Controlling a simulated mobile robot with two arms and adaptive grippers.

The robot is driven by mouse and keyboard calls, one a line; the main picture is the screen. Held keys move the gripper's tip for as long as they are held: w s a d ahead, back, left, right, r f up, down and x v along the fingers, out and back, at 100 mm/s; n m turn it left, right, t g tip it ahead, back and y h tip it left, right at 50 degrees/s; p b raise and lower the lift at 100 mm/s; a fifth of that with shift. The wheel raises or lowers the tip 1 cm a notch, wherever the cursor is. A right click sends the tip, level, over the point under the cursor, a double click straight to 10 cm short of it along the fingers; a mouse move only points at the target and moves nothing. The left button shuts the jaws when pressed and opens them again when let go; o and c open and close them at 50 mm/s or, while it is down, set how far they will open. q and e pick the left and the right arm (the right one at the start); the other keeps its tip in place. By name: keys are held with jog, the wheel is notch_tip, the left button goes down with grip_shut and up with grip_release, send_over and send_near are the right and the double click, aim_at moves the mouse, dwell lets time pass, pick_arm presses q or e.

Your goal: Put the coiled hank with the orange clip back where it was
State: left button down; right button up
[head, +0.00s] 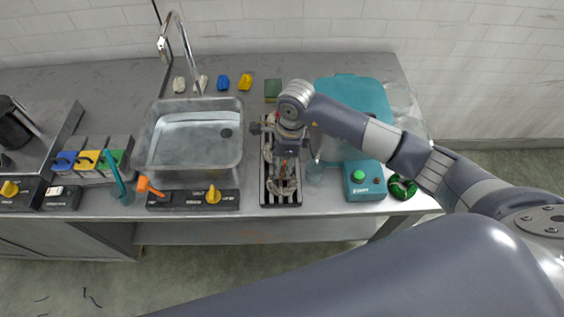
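A dark slotted tray (297,200) stands on the steel counter right of the sink. Pale beige coiled hanks (281,189) lie in it, partly hidden by my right gripper. I cannot make out an orange clip on any of them. My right gripper (287,162) points down over the middle of the tray, close to the hanks. Its fingertips are too small and overlapped to show whether they are open or hold something. My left gripper is not in view.
The sink (190,168) with a tall tap lies left of the tray. A teal machine (365,182) and a green coil (402,187) are at right. Small coloured blocks line the back.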

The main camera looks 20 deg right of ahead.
jog(key=shift+r, duration=0.15)
jog(key=shift+w+r, duration=0.1)
jog(key=shift+r, duration=0.1)
notch_tip(320, 180, up, 12)
jog(key=d+b, duration=0.1)
jog(key=b, duration=0.2)
jog(key=shift+s+d+f, duration=0.25)
jog(key=shift+f, duration=0.1)
